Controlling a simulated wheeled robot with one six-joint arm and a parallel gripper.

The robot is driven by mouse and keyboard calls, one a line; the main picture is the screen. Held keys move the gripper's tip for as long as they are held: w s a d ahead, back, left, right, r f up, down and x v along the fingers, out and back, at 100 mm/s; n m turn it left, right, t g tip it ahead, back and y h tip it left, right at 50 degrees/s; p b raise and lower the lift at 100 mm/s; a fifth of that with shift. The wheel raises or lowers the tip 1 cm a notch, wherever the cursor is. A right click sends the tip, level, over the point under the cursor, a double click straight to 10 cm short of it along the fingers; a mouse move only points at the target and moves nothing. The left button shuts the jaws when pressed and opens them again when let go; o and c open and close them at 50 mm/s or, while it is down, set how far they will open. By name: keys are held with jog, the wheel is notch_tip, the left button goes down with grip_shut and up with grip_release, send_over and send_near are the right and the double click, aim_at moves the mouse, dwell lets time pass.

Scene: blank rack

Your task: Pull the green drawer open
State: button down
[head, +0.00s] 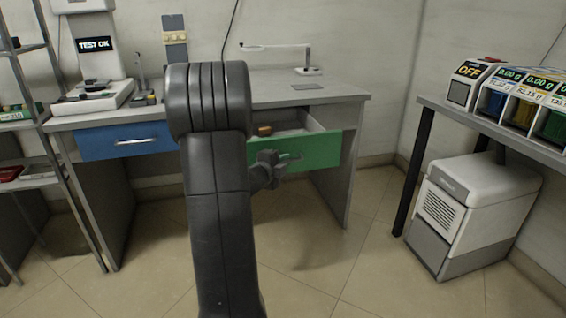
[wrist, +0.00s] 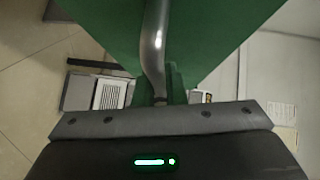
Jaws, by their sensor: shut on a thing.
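The green drawer (head: 322,150) is in the desk's right side in the head view, pulled out so that its grey inside shows. An orange-brown item (head: 264,130) lies inside at the left. My gripper (head: 283,160) is at the drawer's front, shut on its metal handle. In the wrist view the curved handle (wrist: 153,50) runs down the green drawer front (wrist: 105,30) to the dark gripper edge. My arm covers the drawer's left end in the head view.
A blue drawer (head: 125,141) is shut at the desk's left. The desk (head: 345,92) carries a lamp and a test device. A white-grey machine (head: 470,205) stands on the floor at the right under a bench with labelled bins. The floor before the desk is clear.

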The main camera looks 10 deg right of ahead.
jog(key=c, duration=1.8)
grip_release()
jog(key=shift+o, duration=0.2)
jog(key=p+v, duration=0.2)
jog(key=v, duration=1.1)
jog(key=shift+s+a+p, duration=0.25)
jog(key=shift+a+p, duration=0.05)
jog(key=shift+p, duration=0.1)
jog(key=shift+w, duration=0.1)
